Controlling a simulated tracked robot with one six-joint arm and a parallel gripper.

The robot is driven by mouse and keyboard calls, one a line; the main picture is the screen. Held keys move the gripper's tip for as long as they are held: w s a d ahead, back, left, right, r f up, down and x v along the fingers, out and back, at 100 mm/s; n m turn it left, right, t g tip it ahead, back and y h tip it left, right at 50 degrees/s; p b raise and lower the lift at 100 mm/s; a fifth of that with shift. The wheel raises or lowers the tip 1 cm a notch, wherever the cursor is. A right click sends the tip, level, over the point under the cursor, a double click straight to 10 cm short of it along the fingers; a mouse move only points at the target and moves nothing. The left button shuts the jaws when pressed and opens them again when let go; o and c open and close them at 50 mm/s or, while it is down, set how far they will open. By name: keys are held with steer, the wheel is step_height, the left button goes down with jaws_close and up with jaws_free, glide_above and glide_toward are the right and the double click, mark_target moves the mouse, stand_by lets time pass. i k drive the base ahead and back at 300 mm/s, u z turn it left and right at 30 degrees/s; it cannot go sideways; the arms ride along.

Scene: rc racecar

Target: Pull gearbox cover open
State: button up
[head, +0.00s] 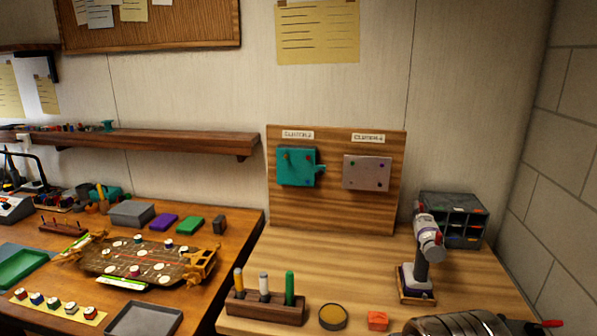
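A teal box-like cover (296,167) is mounted on the left half of an upright wooden board (335,215). A small teal tab sticks out from its right side, and coloured dots show on its face. It looks closed against the board. A light grey plate (367,173) with several coloured dots is mounted on the right half. A small white label, too blurred to read surely, sits above each. I cannot tell for certain which one is the gearbox cover.
The bench in front of the board is largely clear. A wooden holder (262,309) with three upright tools, a round tin (332,317) and an orange block (377,320) stand near the front. A device on a stand (428,240) and a drawer cabinet (465,218) stand right.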

mark_target(295, 170)
steer(key=z, duration=0.15)
steer(key=k, duration=1.05)
steer(key=u, duration=0.8)
steer(key=i, duration=1.7)
